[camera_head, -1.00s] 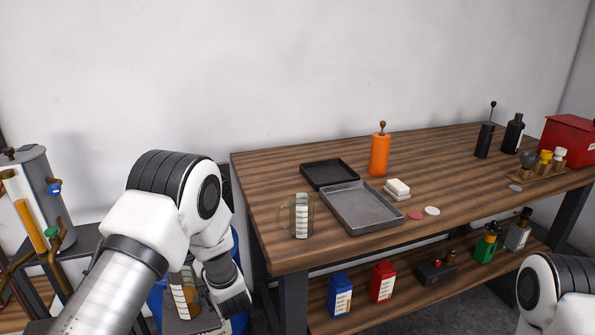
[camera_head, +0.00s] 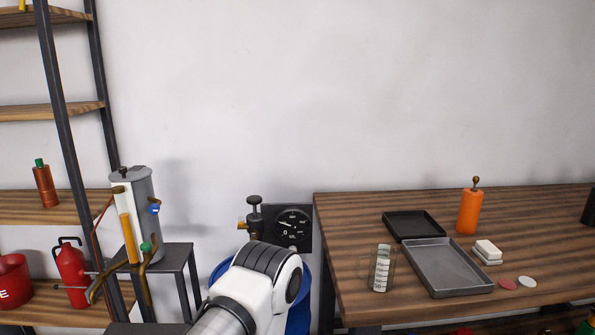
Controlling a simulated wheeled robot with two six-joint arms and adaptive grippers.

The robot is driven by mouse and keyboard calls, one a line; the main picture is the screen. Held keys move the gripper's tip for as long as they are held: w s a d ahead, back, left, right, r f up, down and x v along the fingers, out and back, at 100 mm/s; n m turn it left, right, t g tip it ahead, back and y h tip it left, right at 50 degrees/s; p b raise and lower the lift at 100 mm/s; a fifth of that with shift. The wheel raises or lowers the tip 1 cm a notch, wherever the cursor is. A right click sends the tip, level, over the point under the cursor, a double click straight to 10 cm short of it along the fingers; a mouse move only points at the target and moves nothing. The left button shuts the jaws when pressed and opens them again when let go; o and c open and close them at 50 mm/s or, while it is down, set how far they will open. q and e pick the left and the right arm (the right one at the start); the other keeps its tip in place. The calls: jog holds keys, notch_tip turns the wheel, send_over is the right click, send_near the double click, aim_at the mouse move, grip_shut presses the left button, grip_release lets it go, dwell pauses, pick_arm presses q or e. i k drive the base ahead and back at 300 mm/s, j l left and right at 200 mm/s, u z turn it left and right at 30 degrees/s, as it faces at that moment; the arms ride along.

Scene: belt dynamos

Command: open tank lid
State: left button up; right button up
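The tank (camera_head: 143,187) is a grey upright cylinder at the left, on a small dark stand. Its lid (camera_head: 128,174), with a small dark knob, sits on the top; I cannot make out any gap under it. A yellow-filled sight tube, a blue fitting, a green knob and brass pipes are on the tank's front. My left arm (camera_head: 262,280) comes up from the bottom edge, to the right of the tank and apart from it. Its gripper is out of sight below the frame or behind the arm. My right gripper is not in view.
A wooden table (camera_head: 345,225) at the right holds a grey tray (camera_head: 446,268), a measuring jug (camera_head: 382,268) and an orange bottle (camera_head: 469,211). A blue barrel (camera_head: 299,312) and a wall gauge (camera_head: 293,228) are near my arm. A shelf rack (camera_head: 55,110) stands left of the tank.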

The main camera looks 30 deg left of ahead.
aim_at(124, 174)
jog(key=u, duration=1.8)
